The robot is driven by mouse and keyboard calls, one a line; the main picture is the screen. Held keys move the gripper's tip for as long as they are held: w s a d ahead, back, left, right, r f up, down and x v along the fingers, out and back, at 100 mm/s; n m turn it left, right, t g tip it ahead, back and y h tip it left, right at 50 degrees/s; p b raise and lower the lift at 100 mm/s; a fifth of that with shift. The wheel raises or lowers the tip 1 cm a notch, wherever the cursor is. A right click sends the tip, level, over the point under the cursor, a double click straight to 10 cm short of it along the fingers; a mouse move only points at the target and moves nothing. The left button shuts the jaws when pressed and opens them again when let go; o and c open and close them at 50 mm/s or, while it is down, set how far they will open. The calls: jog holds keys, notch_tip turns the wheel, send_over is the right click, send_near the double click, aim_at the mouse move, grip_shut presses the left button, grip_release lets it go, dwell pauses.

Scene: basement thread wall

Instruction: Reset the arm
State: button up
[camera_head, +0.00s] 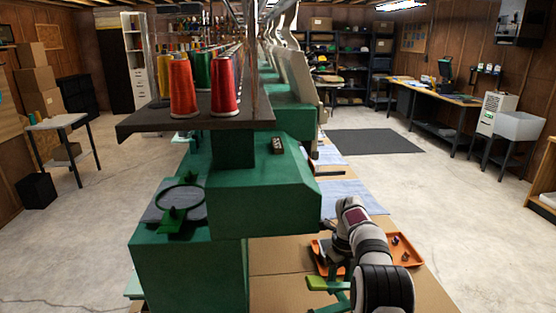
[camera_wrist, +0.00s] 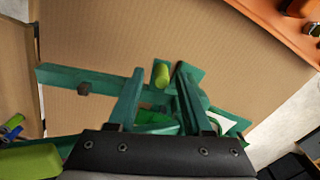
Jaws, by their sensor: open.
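My gripper (camera_wrist: 160,72) is open in the wrist view, its two fingers spread apart over a green frame (camera_wrist: 90,78). A short lime-green cylinder (camera_wrist: 161,75) shows between the fingertips. I see nothing clamped in the jaws, but whether the fingers touch the frame I cannot tell. In the head view my arm (camera_head: 365,240) reaches over the cardboard-brown table at the lower right. A lime-green pad (camera_head: 331,284) on the green frame shows just left of the arm.
An orange tray (camera_head: 409,255) with small dark items lies under and beside the arm; its edge shows in the wrist view (camera_wrist: 282,28). A large green machine (camera_head: 255,190) with thread cones (camera_head: 182,90) stands to the left. Brown table surface (camera_head: 280,257) is clear between.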

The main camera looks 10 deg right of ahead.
jog(key=shift+s+a+r+n, duration=0.1)
jog(key=shift+s+a+n, duration=0.3)
jog(key=shift+n, duration=0.5)
jog(key=r, duration=0.2)
jog(key=d+r+n+h, duration=0.1)
jog(key=r, duration=0.1)
jog(key=d+r+n+t, duration=0.1)
jog(key=r, duration=0.1)
jog(key=shift+w, duration=0.35)
jog(key=s+a+r+n, duration=0.4)
jog(key=s+r+n, duration=0.1)
jog(key=s, duration=0.2)
jog(key=s+a+r+n, duration=0.4)
jog(key=s+a+n, duration=0.1)
jog(key=s, duration=0.2)
jog(key=s+a+f+n+y, duration=0.1)
jog(key=s+n, duration=0.3)
jog(key=s, duration=0.4)
jog(key=s+a+f+n+y, duration=0.1)
jog(key=s+a+n, duration=0.3)
jog(key=s, duration=0.5)
jog(key=s+a+f+n+g, duration=0.1)
jog(key=s+a+n, duration=0.2)
jog(key=s, duration=0.6)
jog(key=shift+s+f+n+y, duration=0.15)
jog(key=shift+f+n+y, duration=0.25)
jog(key=shift+n, duration=0.5)
jog(key=shift+d, duration=0.1)
